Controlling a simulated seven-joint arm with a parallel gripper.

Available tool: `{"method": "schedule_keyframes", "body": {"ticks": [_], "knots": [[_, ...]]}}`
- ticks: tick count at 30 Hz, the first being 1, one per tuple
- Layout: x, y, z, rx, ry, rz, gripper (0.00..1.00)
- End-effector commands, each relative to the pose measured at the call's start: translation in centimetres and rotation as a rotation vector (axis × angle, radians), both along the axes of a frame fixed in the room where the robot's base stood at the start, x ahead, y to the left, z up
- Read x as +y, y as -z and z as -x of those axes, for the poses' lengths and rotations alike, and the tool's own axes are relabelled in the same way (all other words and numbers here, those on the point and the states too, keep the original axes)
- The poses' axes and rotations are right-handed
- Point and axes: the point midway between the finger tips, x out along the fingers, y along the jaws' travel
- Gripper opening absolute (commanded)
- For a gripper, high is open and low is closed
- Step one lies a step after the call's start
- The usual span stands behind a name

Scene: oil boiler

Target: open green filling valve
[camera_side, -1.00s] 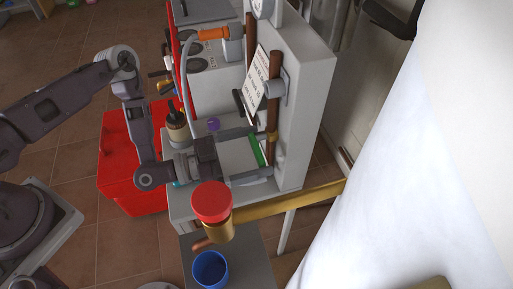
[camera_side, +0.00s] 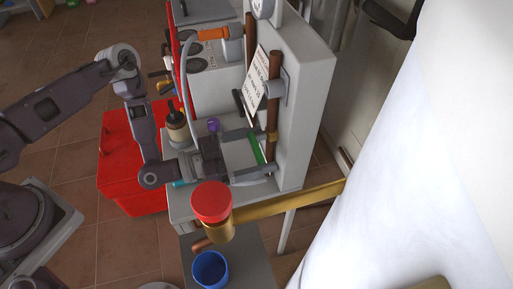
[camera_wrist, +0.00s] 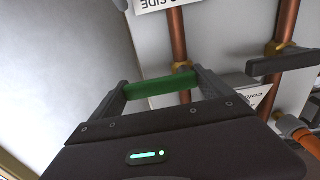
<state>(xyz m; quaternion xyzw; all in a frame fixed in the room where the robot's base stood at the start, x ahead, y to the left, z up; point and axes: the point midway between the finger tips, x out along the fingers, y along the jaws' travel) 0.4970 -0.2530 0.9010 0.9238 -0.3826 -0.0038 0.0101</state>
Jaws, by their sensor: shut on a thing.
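The green filling valve handle (camera_side: 256,147) is a narrow green bar beside a copper pipe at the boiler's side. In the wrist view, the green handle (camera_wrist: 160,86) lies crosswise between my two fingertips, in front of a brass fitting on the pipe. My gripper (camera_side: 255,152) is shut on the handle, with one finger at each end of it. My gripper's fingers also show in the wrist view (camera_wrist: 160,92). The contact at the fingertips is small and partly hidden in the side view.
A grey valve lever (camera_wrist: 283,62) sits on another copper pipe close to the right. A white sign (camera_side: 256,85) hangs above. A red-capped brass pipe (camera_side: 212,203) stands in front, near a blue cup (camera_side: 210,269). A bottle (camera_side: 177,124) stands behind my wrist.

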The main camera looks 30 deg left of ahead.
Motion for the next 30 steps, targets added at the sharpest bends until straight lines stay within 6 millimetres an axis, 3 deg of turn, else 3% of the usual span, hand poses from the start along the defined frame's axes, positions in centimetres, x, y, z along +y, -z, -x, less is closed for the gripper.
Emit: {"method": "schedule_keyframes", "body": {"ticks": [8,30], "knots": [[0.1,-0.5,0.0,0.108,-0.002,0.105,0.17],[1.0,-2.7,-0.9,0.6,-0.001,0.598,0.17]]}}
